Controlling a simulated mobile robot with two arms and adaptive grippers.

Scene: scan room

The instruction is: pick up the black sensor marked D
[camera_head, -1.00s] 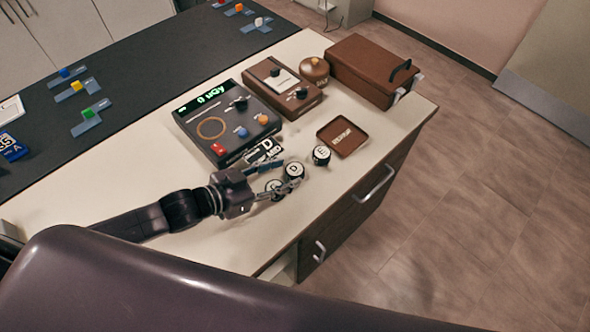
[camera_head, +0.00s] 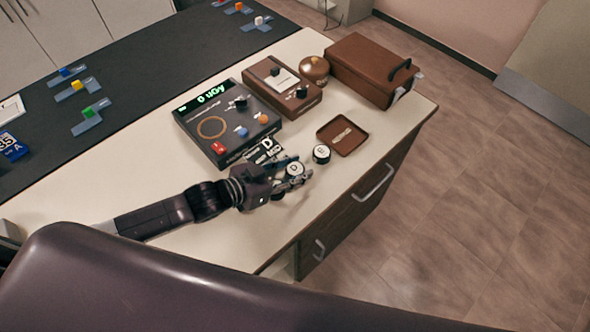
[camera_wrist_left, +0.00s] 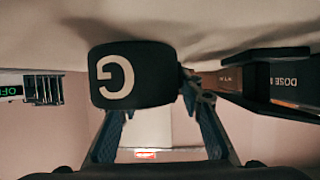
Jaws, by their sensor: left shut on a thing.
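My left gripper (camera_head: 291,171) is shut on a small black sensor (camera_head: 294,169) on the pale worktop. The sensor's top is white, and its letter looks like D in the head view, though it is small. In the left wrist view a black body (camera_wrist_left: 132,75) sits between the fingers (camera_wrist_left: 158,110), with a white mark on its side that looks like a G. Another black sensor (camera_head: 321,153), marked E, stands just right of the gripper. A further sensor by the near finger is mostly hidden. My right gripper is not in view.
A brown tray (camera_head: 343,137) lies to the right. A brown case (camera_head: 368,70) stands at the back right, near the worktop's edge.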

